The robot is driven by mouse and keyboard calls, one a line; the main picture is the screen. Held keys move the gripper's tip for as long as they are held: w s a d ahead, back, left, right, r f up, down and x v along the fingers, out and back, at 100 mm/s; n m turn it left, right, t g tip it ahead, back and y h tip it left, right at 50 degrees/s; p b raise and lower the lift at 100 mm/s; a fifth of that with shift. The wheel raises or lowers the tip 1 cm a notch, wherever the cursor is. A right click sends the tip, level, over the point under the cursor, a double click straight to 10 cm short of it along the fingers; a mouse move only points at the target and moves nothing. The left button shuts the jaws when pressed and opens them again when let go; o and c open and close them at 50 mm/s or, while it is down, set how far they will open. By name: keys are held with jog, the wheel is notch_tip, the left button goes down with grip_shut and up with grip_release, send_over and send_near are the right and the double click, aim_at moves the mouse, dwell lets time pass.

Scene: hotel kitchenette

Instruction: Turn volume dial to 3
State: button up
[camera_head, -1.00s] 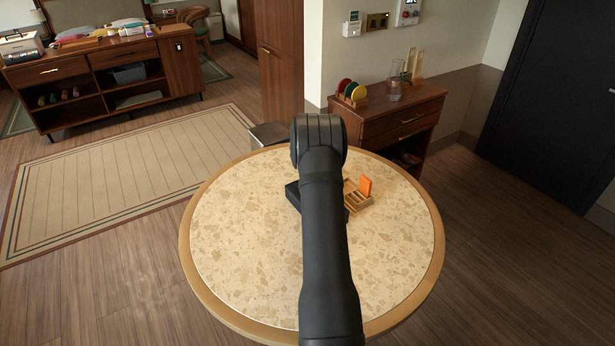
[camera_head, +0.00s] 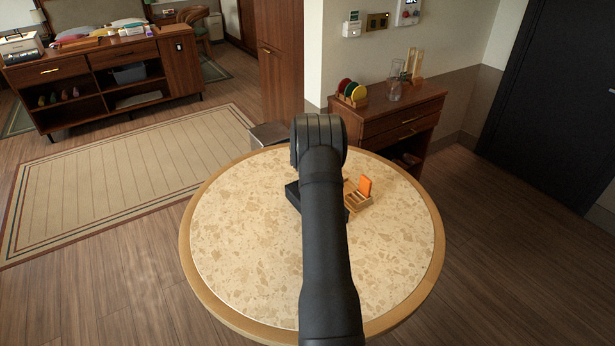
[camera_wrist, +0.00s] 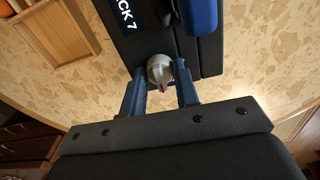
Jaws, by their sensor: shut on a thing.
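The dial's scale numbers cannot be made out. In the head view my arm covers the gripper and the dial; only the edge of the black box (camera_head: 292,196) shows on the round table.
A blue part (camera_wrist: 198,14) lies along the box. The round table (camera_head: 240,250) is otherwise clear.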

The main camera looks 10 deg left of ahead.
jog(key=shift+m, duration=1.1)
jog(key=o, duration=1)
notch_tip(320, 180, up, 18)
jog(key=shift+f, duration=0.25)
jog(key=shift+f, duration=0.15)
notch_tip(320, 180, down, 17)
jog(key=shift+f, duration=0.1)
